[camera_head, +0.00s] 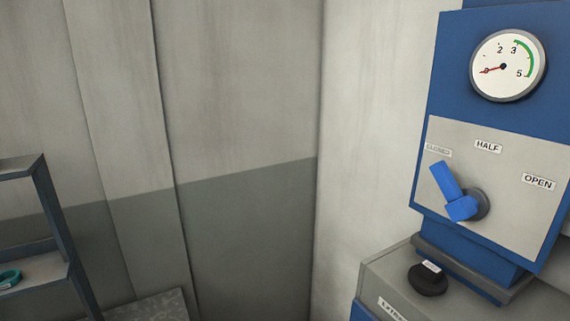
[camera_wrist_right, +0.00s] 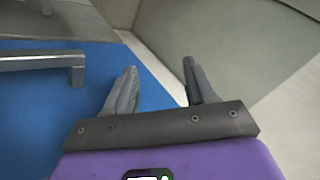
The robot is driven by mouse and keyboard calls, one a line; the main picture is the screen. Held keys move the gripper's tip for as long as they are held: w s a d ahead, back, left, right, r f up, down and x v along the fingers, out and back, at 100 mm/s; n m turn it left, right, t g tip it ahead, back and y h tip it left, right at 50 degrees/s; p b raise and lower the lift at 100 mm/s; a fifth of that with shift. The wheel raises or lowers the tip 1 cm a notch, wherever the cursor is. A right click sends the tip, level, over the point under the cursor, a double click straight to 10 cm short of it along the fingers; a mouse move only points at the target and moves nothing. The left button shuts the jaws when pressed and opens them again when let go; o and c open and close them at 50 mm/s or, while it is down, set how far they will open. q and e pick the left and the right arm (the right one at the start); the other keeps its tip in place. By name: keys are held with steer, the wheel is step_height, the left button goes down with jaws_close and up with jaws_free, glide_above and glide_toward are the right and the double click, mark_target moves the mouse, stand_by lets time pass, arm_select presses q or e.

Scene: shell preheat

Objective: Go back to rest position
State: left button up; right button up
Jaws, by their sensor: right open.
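My right gripper (camera_wrist_right: 162,82) shows in the right wrist view, with its two grey fingers spread apart and nothing between them. Its purple body fills the bottom of that view. A blue surface with a grey bar handle (camera_wrist_right: 45,62) lies to the left of the fingers, apart from them. Neither gripper shows in the head view, and my left gripper is out of sight.
In the head view, a blue machine (camera_head: 455,100) stands at the right with a gauge (camera_head: 508,66) reading near zero. Its blue lever (camera_head: 450,190) points toward CLOSED. A black knob (camera_head: 428,280) sits below. A dark shelf (camera_head: 50,225) holding a teal object (camera_head: 10,278) stands left.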

steer(key=s+a+f+g+b, duration=0.15)
steer(key=s+f, duration=0.25)
steer(key=f, duration=0.4)
steer(key=s+a+f+n+g+b, duration=0.1)
steer(key=s+a+f, duration=0.25)
steer(key=f, duration=0.45)
steer(key=s+a+f+g+b, duration=0.1)
steer(key=s+f, duration=0.3)
steer(key=f, duration=0.4)
steer(key=s+a+f+n+g+b, duration=0.1)
steer(key=s+a+f+g+b, duration=0.1)
steer(key=s+f, duration=0.8)
steer(key=s+g+b, duration=0.1)
steer(key=s, duration=0.2)
steer(key=shift+s+f, duration=0.15)
steer(key=shift+f, duration=0.2)
